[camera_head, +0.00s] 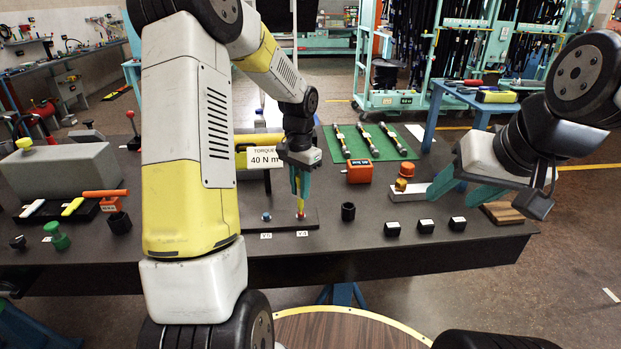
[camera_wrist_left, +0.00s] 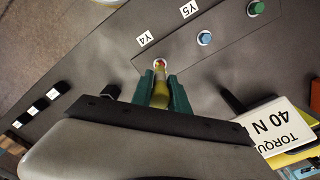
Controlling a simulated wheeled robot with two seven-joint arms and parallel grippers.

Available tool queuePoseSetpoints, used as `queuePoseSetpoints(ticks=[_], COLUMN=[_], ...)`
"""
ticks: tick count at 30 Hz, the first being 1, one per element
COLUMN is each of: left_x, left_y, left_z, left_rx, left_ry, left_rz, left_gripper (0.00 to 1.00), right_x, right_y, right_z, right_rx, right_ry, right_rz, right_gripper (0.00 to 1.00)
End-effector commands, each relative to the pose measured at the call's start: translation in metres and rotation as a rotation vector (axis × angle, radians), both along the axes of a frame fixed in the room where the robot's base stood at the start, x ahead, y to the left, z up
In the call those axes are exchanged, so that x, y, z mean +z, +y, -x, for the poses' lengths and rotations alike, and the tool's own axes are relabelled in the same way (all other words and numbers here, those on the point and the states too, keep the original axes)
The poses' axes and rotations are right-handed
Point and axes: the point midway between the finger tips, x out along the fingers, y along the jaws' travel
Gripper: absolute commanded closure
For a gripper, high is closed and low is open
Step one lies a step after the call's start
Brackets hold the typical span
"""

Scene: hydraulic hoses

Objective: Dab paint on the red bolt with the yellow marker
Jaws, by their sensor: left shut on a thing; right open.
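My left gripper (camera_head: 300,181) is shut on the yellow marker (camera_wrist_left: 160,91), which points down between the green fingers. Its lower end (camera_head: 300,204) is at the red bolt (camera_head: 300,215) on a dark plate (camera_head: 285,224), behind the label Y4. In the left wrist view the red bolt (camera_wrist_left: 160,63) shows just past the marker's end, and the two look to be touching or nearly so. I cannot make out paint on the bolt. My right gripper (camera_head: 456,190) is open and empty over the right part of the table.
A blue bolt (camera_head: 266,216) stands left of the red one, behind label Y5. A black cup (camera_head: 348,211), black blocks (camera_head: 426,226) and an orange box (camera_head: 359,172) are to the right. A torque sign (camera_head: 265,157) stands behind my left gripper.

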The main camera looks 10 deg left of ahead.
Motion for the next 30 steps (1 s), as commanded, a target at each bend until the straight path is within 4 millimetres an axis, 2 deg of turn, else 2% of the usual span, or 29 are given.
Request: queuePoseSetpoints(ticks=[5, 30], left_x=[0.002, 0.052], left_y=[0.000, 0.000], left_z=[0.000, -0.001], left_rx=[0.000, 0.001], left_ry=[-0.001, -0.002], left_rz=[0.000, 0.000], left_gripper=[1.00, 1.00], right_x=[0.000, 0.000], right_y=[0.000, 0.000], right_z=[0.000, 0.000], right_rx=[0.000, 0.000], right_ry=[0.000, 0.000], right_rz=[0.000, 0.000], right_gripper=[0.47, 0.47])
